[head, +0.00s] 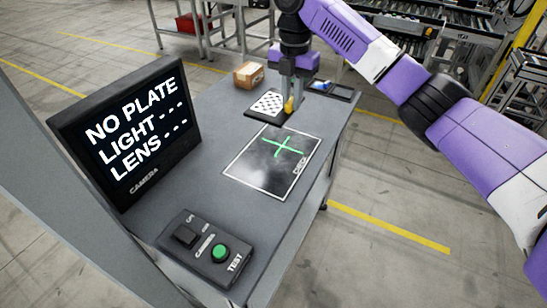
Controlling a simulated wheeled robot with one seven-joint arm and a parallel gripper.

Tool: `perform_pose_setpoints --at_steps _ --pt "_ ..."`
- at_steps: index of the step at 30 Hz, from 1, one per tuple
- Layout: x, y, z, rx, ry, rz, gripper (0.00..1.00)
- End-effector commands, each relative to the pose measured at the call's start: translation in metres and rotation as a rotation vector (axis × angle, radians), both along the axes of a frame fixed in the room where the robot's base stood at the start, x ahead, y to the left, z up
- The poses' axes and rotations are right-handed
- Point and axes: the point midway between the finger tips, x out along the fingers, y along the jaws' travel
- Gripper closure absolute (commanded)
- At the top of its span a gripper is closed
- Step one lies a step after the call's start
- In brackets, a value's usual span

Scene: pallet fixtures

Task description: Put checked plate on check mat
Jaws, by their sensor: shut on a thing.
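The checked plate (267,103) is a dark board with a black-and-white dotted pattern and a small yellow part at its right side. It is near the far end of the grey table. My gripper (291,103) points down over the plate's right side and is shut on the yellow part. I cannot tell whether the plate touches the table. The check mat (257,168) is a dark square with a pale border, a green cross and the word CHECK. It lies nearer than the plate, and its middle is bare.
A monitor (128,130) at the left reads NO PLATE, LIGHT and LENS with dashes. A control box (206,247) with a green TEST button is at the near end. A cardboard box (248,75) and a dark tray (333,91) are at the table's far end.

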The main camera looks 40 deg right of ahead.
Motion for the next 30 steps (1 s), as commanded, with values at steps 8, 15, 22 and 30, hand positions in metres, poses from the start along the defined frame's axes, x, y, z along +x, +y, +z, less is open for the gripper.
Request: perform_pose_setpoints --at_steps 8,15,22,30 --pt "-0.001 0.002 -0.069 0.005 0.002 0.000 1.00" --pt "-0.001 0.001 -0.117 0.001 0.003 0.000 1.00" --pt "0.000 0.000 -0.138 0.000 -0.001 0.000 1.00" --pt "0.000 0.001 -0.172 0.002 0.002 -0.001 1.00"
